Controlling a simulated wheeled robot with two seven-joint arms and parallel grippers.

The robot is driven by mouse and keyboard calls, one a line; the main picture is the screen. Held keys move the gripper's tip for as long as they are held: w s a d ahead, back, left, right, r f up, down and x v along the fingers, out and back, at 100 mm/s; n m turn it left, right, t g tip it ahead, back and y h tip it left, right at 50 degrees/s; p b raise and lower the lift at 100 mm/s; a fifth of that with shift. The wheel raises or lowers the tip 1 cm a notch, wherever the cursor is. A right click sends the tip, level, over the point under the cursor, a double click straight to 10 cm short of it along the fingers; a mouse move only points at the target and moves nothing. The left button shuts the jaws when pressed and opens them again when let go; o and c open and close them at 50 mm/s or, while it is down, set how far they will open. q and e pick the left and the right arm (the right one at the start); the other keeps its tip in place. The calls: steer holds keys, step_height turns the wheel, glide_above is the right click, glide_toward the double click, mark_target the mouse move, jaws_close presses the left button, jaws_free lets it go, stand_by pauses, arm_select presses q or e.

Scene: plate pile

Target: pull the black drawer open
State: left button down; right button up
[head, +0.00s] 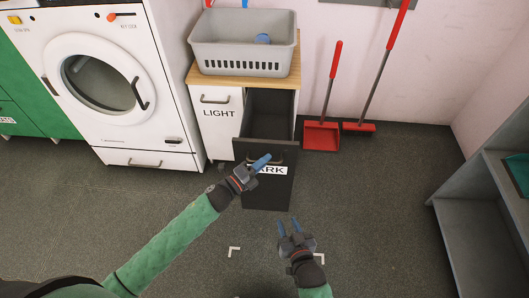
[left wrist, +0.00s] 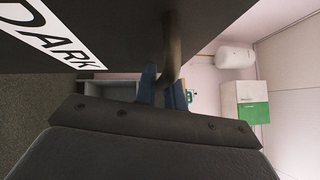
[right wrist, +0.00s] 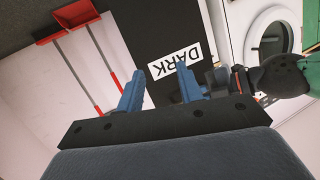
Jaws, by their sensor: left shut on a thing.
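The black drawer (head: 268,190), labelled DARK, stands pulled out from the cabinet, and its dark inside shows behind the front panel. My left gripper (head: 258,163) is at the top of the drawer front and partly covers the label. In the left wrist view its blue fingers (left wrist: 162,88) are shut on the drawer's dark bar handle (left wrist: 173,45). My right gripper (head: 290,227) is open and empty, low in front of the drawer and apart from it. In the right wrist view its fingers (right wrist: 158,88) are spread, with the DARK label (right wrist: 175,62) beyond them.
A white LIGHT drawer (head: 219,120) is to the left, beside a washing machine (head: 100,85). A grey basket (head: 243,58) sits on the wooden top. A red dustpan (head: 321,135) and broom (head: 359,127) lean at the right wall.

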arm_select(q)
steer(key=shift+s, duration=0.6)
arm_select(e)
steer(key=shift+s+f+g, duration=0.25)
steer(key=shift+s+f, duration=0.05)
steer(key=shift+f, duration=0.35)
steer(key=shift+s+f+g, duration=0.25)
steer(key=shift+s+f, duration=0.05)
steer(key=shift+f, duration=0.35)
arm_select(q)
steer(key=c, duration=1.5)
jaws_free()
steer(key=v, duration=0.8)
arm_select(e)
steer(key=shift+w+r, duration=0.2)
steer(key=shift+r, duration=0.25)
